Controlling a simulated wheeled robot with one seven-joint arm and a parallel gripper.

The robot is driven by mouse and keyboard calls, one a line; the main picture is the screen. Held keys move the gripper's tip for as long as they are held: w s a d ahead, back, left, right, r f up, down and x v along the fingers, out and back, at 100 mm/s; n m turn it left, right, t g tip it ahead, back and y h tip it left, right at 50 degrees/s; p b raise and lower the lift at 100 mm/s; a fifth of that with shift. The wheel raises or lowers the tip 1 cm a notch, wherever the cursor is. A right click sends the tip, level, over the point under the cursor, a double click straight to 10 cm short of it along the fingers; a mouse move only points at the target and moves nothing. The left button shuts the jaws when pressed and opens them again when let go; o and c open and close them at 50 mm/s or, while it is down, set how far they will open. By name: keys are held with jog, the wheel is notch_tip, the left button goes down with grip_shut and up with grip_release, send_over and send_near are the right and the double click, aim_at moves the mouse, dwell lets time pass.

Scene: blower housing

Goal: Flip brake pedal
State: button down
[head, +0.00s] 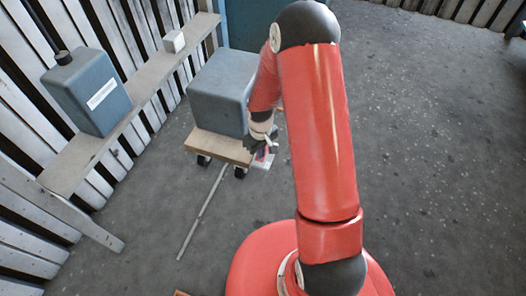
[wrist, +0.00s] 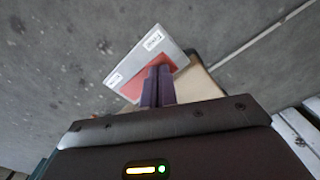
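The brake pedal is a flat light grey plate (wrist: 137,57) with a red patch and white labels. In the head view the pedal (head: 265,162) sticks out low at the right edge of a wooden dolly (head: 225,149). My gripper (wrist: 158,72) has its two dark purple fingers side by side, shut with nothing visible between them. The fingertips overlap the red patch in the wrist view; I cannot tell whether they touch it. In the head view my gripper (head: 269,148) is just above the pedal and partly hides it.
A grey-blue housing (head: 218,95) sits on the wheeled dolly. A long rod (head: 203,212) lies on the floor in front. A bench (head: 75,165) along the slatted wall carries a labelled grey box (head: 90,92) and a small white box (head: 174,41). The floor at right is clear.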

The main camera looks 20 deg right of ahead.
jog(key=shift+f, duration=0.15)
jog(key=shift+r+p, duration=2.55)
jog(key=shift+r, duration=1)
jog(key=s+r+m+t+p, duration=0.1)
jog(key=s+r+p, duration=0.15)
jog(key=r, duration=1.05)
jog(key=s+r+m+t+p, duration=0.1)
jog(key=s+r+p, duration=0.15)
jog(key=r, duration=0.95)
jog(key=s+r+m+t+p, duration=0.2)
jog(key=s+r+t+p, duration=0.1)
jog(key=s+r, duration=1.3)
jog(key=shift+s+r+m+t, duration=0.3)
jog(key=shift+s+m, duration=0.1)
jog(key=shift+s, duration=0.15)
